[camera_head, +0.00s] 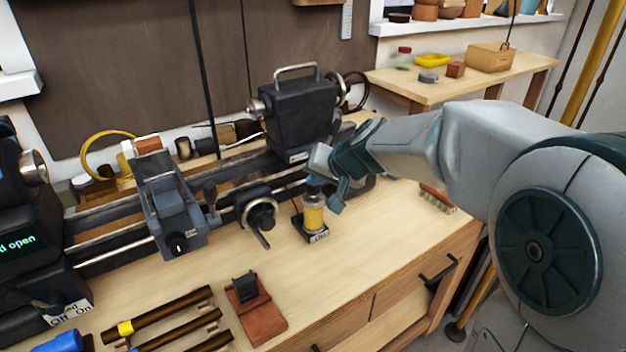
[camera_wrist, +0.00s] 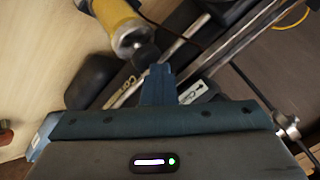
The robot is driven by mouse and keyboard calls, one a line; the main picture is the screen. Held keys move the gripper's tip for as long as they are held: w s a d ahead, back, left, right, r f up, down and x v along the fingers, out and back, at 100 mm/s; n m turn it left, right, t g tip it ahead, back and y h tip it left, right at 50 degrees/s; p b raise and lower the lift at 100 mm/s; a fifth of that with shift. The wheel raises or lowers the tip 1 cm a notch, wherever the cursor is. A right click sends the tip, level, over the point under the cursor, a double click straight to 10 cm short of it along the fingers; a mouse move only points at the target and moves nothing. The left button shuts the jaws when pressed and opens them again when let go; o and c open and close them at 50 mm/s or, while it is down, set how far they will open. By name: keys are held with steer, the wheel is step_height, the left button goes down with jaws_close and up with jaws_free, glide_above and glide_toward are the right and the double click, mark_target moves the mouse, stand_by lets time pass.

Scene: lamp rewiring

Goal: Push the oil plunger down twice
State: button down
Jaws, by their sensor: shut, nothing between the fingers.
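The oil pump is a yellow cylinder (camera_head: 314,216) standing upright on a small dark labelled base (camera_head: 316,237) on the bench, in front of the lathe bed. It also shows in the wrist view as a yellow body (camera_wrist: 112,18) with a pale metal collar. A dark knob, apparently its plunger (camera_wrist: 146,54), sticks out of the collar. My gripper (camera_head: 318,182) is right over the top of the pump in the head view and hides part of it. In the wrist view my shut, empty fingertips (camera_wrist: 158,72) are close to the knob; I cannot tell whether they touch it.
The lathe's tailstock (camera_head: 298,115) stands just behind the pump, and a handwheel (camera_head: 262,215) is close on its left. A brown block with a dark top (camera_head: 255,308) lies in front. A brush (camera_head: 437,198) lies to the right. Bare bench surrounds the pump's front.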

mark_target(316, 190)
steer(key=shift+r, duration=0.1)
steer(key=shift+r+p, duration=1.05)
steer(key=shift+r, duration=0.5)
step_height(316, 190, up, 5)
steer(key=p, duration=0.3)
stand_by(2.2)
step_height(316, 190, up, 4)
steer(key=n+p, duration=0.3)
steer(key=n, duration=0.6)
steer(key=n+p, duration=0.4)
steer(key=n, duration=0.6)
steer(key=shift+w+d+g+y, duration=0.15)
steer(key=shift+g+y, duration=0.15)
